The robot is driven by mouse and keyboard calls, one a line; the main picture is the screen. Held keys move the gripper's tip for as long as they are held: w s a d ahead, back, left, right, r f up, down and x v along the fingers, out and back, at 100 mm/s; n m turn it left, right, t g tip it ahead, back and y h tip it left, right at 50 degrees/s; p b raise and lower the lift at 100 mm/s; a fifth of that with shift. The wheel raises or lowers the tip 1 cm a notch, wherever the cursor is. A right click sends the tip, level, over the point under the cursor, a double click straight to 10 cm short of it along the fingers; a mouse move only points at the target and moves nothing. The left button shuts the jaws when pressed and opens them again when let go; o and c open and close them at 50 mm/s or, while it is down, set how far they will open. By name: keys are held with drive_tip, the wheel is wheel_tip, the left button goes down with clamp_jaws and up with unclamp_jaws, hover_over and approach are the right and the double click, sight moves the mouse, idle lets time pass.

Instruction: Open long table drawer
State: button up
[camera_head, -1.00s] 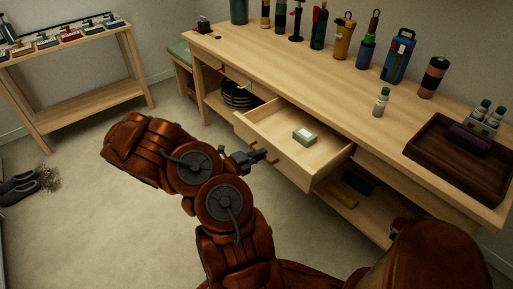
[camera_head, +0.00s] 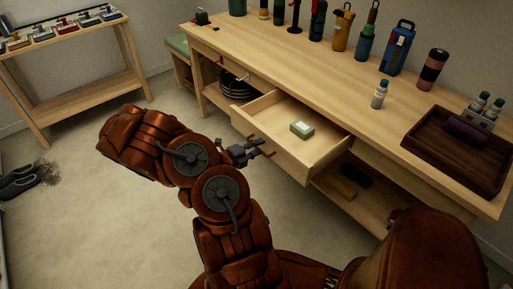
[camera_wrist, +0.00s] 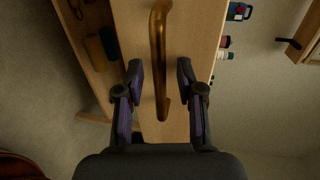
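The long table (camera_head: 330,62) is light wood, and its drawer (camera_head: 232,112) is pulled well out. A small pale green box (camera_head: 302,129) lies inside the drawer. My gripper (camera_head: 254,149) is just in front of the drawer's outer face, near its handle. In the wrist view, the brass-coloured bar handle (camera_wrist: 158,50) runs up the picture. Its lower end is between the two fingers of my gripper (camera_wrist: 159,72), which are spread with a gap on each side. Whether a finger touches the drawer face is unclear.
Bottles and flasks stand along the table's back, with a dark wooden tray (camera_head: 424,160) at right. Black plates (camera_head: 238,90) sit on the lower shelf. The floor between is clear.

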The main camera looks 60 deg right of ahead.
drive_tip(key=v, duration=1.2)
idle(1.0)
drive_tip(key=s+a+r+m+g+y+p, duration=0.1)
drive_tip(key=s+a+r+m+y+p, duration=0.15)
drive_tip(key=a+r+m, duration=0.4)
drive_tip(key=s+a+r+m+y+p, duration=0.2)
drive_tip(key=s+a+r+m+y, duration=0.15)
drive_tip(key=r+m, duration=0.65)
drive_tip(key=s+a+r+m+t+y+p, duration=0.1)
drive_tip(key=a+r+m, duration=0.3)
drive_tip(key=a, duration=0.5)
drive_tip(key=s+a+r+m+t+y+p, duration=0.2)
drive_tip(key=a+r+m+t+y+p, duration=0.1)
drive_tip(key=a, duration=0.5)
drive_tip(key=s+a+r+m+t+y+p, duration=0.1)
drive_tip(key=a+r+m+y, duration=0.3)
drive_tip(key=a, duration=0.5)
wheel_tip(320, 180, up, 2)
drive_tip(key=m+p, duration=0.1)
drive_tip(key=m, duration=0.2)
drive_tip(key=shift+s+a+t+p, duration=0.3)
drive_tip(key=shift+s+t+p, duration=0.05)
drive_tip(key=shift+s+t, duration=0.05)
drive_tip(key=shift+d+m, duration=0.2)
drive_tip(key=shift+m, duration=0.15)
